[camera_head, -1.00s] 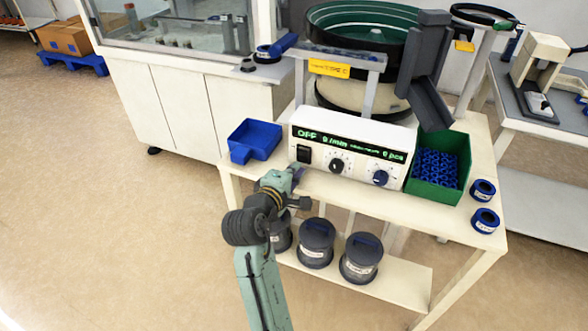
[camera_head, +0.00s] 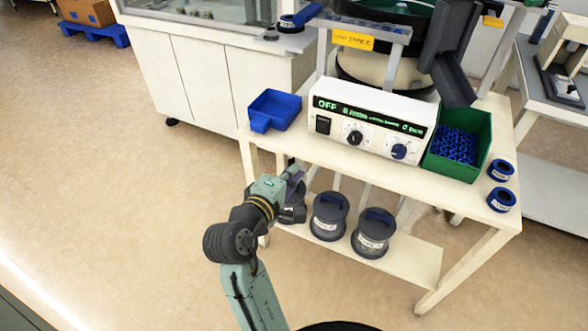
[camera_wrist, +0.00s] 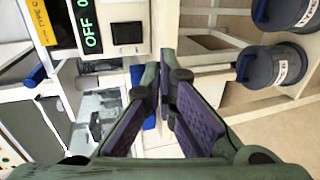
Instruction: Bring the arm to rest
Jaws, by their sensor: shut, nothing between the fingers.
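My arm reaches up from the bottom of the head view. My gripper (camera_head: 297,178) is just in front of the near edge of the feeder table (camera_head: 345,160), apart from the control box and the blue tray. In the wrist view my gripper (camera_wrist: 163,88) shows its purple finger pads close together at the tips, shut with nothing between them. The white control box (camera_head: 372,118) stands on the table with its display reading OFF; part of it also shows in the wrist view (camera_wrist: 140,12).
A blue tray (camera_head: 275,107) sits at the table's left corner. A green bin (camera_head: 484,163) of blue parts stands right of the control box, beside two blue rings (camera_head: 501,199). Lidded canisters (camera_head: 330,216) stand on the lower shelf. The floor at left (camera_head: 110,190) is clear.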

